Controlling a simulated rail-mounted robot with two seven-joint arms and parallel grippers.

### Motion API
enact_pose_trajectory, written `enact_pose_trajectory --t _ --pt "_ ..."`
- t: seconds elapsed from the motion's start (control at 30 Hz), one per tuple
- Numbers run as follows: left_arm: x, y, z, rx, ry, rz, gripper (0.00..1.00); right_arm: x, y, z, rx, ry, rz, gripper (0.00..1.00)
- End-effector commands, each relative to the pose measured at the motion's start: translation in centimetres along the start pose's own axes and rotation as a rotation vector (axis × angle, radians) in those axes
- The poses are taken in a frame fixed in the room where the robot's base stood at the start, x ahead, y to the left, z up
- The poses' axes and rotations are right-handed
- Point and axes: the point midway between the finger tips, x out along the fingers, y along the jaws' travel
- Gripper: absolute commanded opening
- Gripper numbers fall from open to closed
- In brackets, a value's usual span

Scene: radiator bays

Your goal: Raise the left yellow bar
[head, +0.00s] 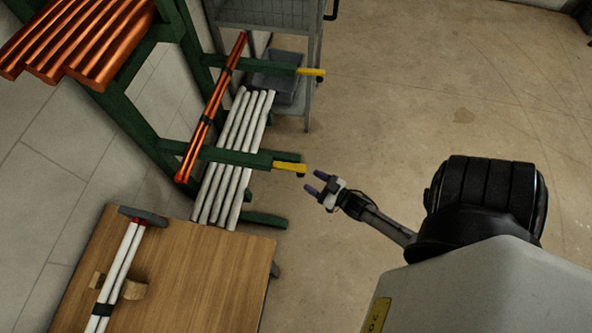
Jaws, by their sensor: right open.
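Two yellow bars show as end pieces on green rack arms. The nearer yellow bar (289,167) lies level at the tip of the lower green arm (222,155), with a small dark part under its end. The farther yellow bar (312,73) lies level at the tip of the upper green arm. Which one counts as the left bar I cannot tell from this view. My right gripper (315,183) is open and empty, just right of and slightly below the nearer yellow bar, apart from it. My left gripper is not in view.
Copper pipes (80,45) lie on the rack at top left. White pipes (236,150) and an orange pipe bundle (212,105) rest by the green arms. A wooden table (190,265) stands at lower left. A grey cart (270,15) stands behind. Open floor lies to the right.

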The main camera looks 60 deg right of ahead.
Motion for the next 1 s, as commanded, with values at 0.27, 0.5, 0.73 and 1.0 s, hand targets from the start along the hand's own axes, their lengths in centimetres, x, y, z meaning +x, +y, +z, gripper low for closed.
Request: enact_pose_trajectory --t 0.27,0.5,0.73,1.0 --pt "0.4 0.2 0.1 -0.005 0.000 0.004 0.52 4.7 0.0 0.1 -0.001 0.000 0.000 0.55" --pt "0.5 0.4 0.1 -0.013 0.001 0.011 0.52 6.9 0.0 0.1 -0.002 -0.001 0.000 0.55" --pt "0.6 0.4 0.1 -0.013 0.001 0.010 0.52 7.5 0.0 0.1 -0.001 -0.002 0.001 0.55" --pt "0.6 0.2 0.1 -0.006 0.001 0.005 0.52 7.5 0.0 0.1 -0.001 -0.002 0.001 0.50"
